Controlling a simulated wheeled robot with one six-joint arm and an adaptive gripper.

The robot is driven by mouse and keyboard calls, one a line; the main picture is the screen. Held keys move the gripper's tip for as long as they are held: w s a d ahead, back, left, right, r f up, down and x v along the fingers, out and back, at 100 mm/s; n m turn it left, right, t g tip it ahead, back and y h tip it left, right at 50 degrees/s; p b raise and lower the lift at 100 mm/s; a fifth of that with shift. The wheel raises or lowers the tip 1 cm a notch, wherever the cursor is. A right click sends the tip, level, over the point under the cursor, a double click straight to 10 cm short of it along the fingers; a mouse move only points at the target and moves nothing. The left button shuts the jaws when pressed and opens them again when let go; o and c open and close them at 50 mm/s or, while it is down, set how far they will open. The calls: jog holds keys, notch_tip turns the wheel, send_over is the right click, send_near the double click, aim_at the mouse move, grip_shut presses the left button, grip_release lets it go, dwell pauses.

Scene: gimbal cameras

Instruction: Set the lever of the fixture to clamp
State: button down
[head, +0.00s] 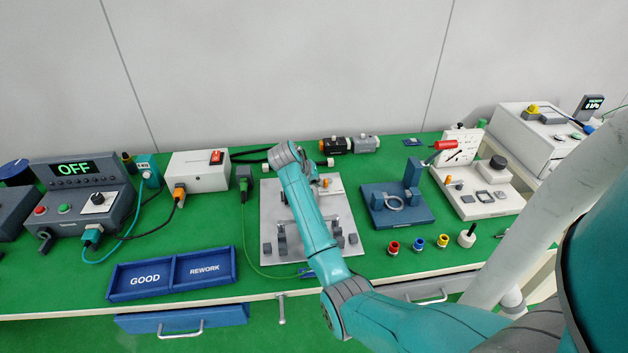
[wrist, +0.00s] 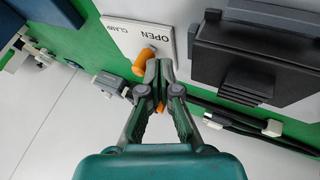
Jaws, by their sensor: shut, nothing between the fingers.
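The fixture is a grey metal plate (head: 282,192) in the middle of the bench, partly hidden by my arm. In the wrist view its white label plate (wrist: 121,37) reads OPEN and CLAMP, upside down. The lever's orange handle (wrist: 146,56) is at the plate's edge, nearer the word OPEN than CLAMP; its pivot is hidden. The orange also shows in the head view (head: 326,183). My gripper (wrist: 158,68) is shut and empty, its fingertips right beside the handle's right side in the wrist view. I cannot tell whether they touch it.
A dark block (wrist: 250,62) stands to the right of the label plate in the wrist view. Black cable (wrist: 225,115) and a grey connector (wrist: 108,82) lie near the gripper. A blue fixture (head: 398,205) stands right of the plate, a GOOD/REWORK tray (head: 172,292) front left.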

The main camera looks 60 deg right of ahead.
jog(key=shift+s+n+t, duration=0.55)
jog(key=shift+n+t, duration=0.05)
jog(key=shift+n, duration=0.3)
dwell(0.3)
jog(key=shift+s+d+n+t, duration=0.1)
jog(key=shift+s+n+t, duration=0.75)
jog(key=shift+n, duration=0.45)
jog(key=n+t, duration=0.1)
jog(key=s+n+t+y, duration=0.1)
jog(key=n, duration=0.1)
jog(key=s+d+n+t, duration=0.1)
jog(key=n, duration=0.1)
jog(key=shift+s+d+y, duration=0.1)
jog(key=shift+s+y, duration=0.1)
jog(key=shift+y, duration=0.2)
jog(key=shift+s+d, duration=0.2)
jog(key=shift+s, duration=0.1)
jog(key=shift+s+a, duration=0.15)
jog(key=shift+s, duration=0.55)
jog(key=shift+r, duration=0.1)
